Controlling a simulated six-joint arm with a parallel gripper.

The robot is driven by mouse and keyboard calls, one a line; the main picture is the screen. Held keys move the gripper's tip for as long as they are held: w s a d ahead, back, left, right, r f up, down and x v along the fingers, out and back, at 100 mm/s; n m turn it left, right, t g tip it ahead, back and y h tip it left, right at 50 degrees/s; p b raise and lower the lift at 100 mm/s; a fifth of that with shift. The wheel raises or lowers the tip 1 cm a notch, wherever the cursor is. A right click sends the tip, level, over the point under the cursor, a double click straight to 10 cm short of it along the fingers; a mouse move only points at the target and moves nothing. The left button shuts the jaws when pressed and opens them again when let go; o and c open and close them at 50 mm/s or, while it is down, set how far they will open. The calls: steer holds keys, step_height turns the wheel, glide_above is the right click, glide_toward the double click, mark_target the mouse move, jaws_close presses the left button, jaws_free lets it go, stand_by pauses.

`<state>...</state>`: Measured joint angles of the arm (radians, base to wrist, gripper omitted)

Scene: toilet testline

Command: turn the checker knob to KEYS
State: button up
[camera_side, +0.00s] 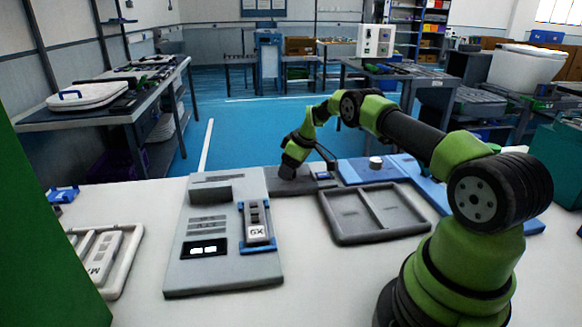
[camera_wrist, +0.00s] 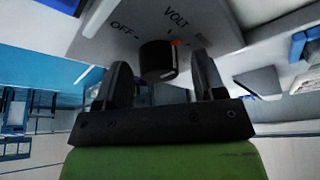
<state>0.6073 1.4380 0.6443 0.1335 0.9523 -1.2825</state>
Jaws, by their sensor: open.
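The checker knob (camera_wrist: 158,62) is a short black cylinder on the grey face of the checker (camera_wrist: 120,40). In the wrist view the words OFF and VOLT are printed beside it, with a small orange mark near VOLT. No KEYS label is readable; part of the face is hidden by the right finger. My gripper (camera_wrist: 161,75) is open, with one finger on each side of the knob and gaps visible. In the side view my gripper (camera_side: 291,167) points down at the dark grey checker (camera_side: 280,187), and the knob is hidden there.
A grey panel (camera_side: 185,265) with a remote in a blue holder (camera_side: 259,248) lies in front of the checker. An empty grey tray (camera_side: 372,236) is to the right. A blue mat (camera_side: 350,172) holds a white cylinder (camera_side: 375,162). A white tray (camera_side: 134,240) is at left.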

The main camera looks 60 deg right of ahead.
steer(key=shift+c, duration=0.2)
steer(key=c, duration=0.9)
steer(key=shift+o, duration=0.2)
steer(key=shift+m, duration=0.3)
steer(key=m+h, duration=0.1)
steer(key=m, duration=0.2)
steer(key=shift+a+m+h, duration=0.1)
steer(key=shift+m+h, duration=0.2)
steer(key=m+h, duration=0.1)
steer(key=m, duration=0.3)
steer(key=shift+g+h, duration=0.4)
steer(key=m+g+h, duration=0.1)
steer(key=m, duration=0.3)
steer(key=shift+w+a+m, duration=0.1)
steer(key=shift+w+m, duration=0.05)
steer(key=shift+m, duration=0.25)
steer(key=shift+m+g+h, duration=0.4)
steer(key=shift+m+g, duration=0.4)
steer(key=shift+m, duration=1.2)
